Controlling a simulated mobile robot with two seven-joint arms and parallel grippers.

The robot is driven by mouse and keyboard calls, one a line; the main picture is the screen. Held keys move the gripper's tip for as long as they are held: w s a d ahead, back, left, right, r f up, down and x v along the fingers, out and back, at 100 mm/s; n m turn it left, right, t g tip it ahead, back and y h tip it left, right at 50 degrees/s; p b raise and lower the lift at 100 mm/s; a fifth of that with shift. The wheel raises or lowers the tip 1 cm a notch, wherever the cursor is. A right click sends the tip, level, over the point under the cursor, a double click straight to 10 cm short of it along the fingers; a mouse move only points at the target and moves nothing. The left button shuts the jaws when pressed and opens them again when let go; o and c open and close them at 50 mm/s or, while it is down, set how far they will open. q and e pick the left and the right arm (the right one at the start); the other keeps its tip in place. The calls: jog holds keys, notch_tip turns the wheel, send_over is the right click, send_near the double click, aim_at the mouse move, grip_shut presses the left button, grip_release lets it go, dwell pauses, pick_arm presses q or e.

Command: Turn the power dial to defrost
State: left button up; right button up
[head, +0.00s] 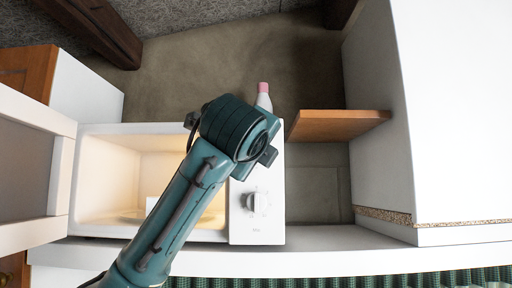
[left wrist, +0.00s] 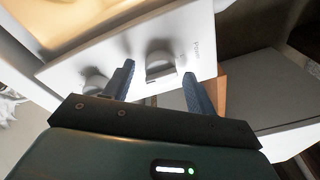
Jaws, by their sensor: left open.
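A white microwave (head: 105,229) stands with its door (head: 38,112) open to the left and its inside lit. Its control panel (head: 240,234) is on the right side and shows one round dial (head: 257,203) low down. My left arm and gripper (head: 262,157) cover the panel's upper part. In the left wrist view, two dials show: the power dial (left wrist: 160,62), beside the printed word "Power", and a second dial (left wrist: 96,80) to its left. My left gripper (left wrist: 159,70) is open, with its fingers on either side of the power dial. Contact cannot be told. My right gripper is not in view.
A white bottle with a pink cap (head: 264,90) stands behind the microwave's panel. A wooden shelf board (head: 340,124) and a large white cabinet (head: 455,110) are to the right. The white counter edge (head: 350,262) runs along the bottom.

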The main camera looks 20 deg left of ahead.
pick_arm(q)
jog(key=shift+c, duration=0.5)
jog(key=c, duration=0.9)
